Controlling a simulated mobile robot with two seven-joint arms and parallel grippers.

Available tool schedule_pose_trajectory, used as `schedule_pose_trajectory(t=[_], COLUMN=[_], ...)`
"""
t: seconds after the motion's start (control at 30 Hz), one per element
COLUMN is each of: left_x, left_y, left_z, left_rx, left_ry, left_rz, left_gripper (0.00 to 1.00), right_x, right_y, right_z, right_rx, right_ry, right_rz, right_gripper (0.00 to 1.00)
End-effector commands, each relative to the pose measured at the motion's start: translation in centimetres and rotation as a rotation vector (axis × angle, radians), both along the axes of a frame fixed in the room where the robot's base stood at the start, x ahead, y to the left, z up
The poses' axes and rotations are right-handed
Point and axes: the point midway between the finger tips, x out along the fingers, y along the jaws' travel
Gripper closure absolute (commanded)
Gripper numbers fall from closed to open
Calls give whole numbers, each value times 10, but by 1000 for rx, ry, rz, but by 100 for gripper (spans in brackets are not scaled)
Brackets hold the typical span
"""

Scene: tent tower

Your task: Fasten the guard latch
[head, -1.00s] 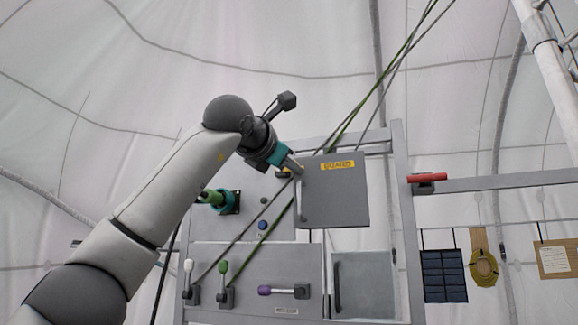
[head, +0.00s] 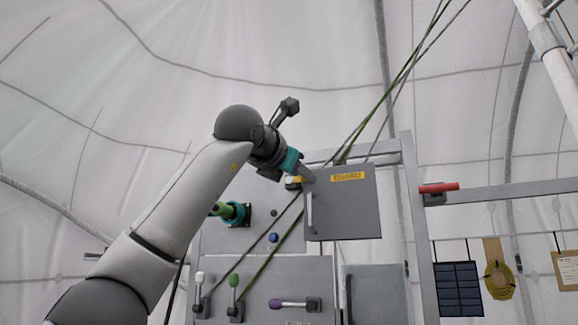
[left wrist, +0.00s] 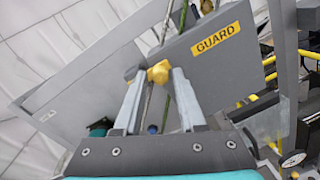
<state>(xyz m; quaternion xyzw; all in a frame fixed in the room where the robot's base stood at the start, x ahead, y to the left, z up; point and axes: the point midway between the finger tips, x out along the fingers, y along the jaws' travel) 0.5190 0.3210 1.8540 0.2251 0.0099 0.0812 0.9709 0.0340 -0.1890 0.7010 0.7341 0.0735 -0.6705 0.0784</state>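The guard (head: 345,212) is a grey door with a yellow GUARD label and a vertical handle on its left side. It also fills the upper middle of the left wrist view (left wrist: 225,65). A small yellow latch piece (head: 293,182) sits beside the guard's upper left edge. In the left wrist view its yellow knob (left wrist: 158,72) lies between the fingertips of my left gripper (left wrist: 159,80), with more yellow just left of the left fingertip. The fingers stand apart with little or no visible gap to the knob; whether they grip it is unclear. My right gripper is not in view.
Green and grey ropes (head: 370,105) slant across the panel, passing close to my left gripper. Below are levers with white, green and purple (head: 275,303) knobs. A green and teal fitting (head: 235,213) sticks out left of the guard. A red handle (head: 438,187) is on the rail at right.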

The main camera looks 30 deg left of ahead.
Motion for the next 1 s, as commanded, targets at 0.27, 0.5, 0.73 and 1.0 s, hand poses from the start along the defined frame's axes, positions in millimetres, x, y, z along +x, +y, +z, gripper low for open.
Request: schedule_pose_trajectory(t=[0.27, 0.5, 0.73, 1.0], left_x=[-50, -107, -140, -148], left_y=[-8, -17, -23, -25], left_z=[-3, -3, -3, -2], left_rx=[0, 0, 0, -1], left_ry=[-9, -7, -4, -2], left_rz=[-1, -1, -1, -1], left_gripper=[60, 60, 60, 60], right_x=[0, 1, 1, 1], right_y=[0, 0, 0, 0], right_z=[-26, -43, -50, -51], right_rx=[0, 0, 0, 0], right_ry=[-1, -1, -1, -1], right_rz=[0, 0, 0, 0], right_gripper=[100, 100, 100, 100])
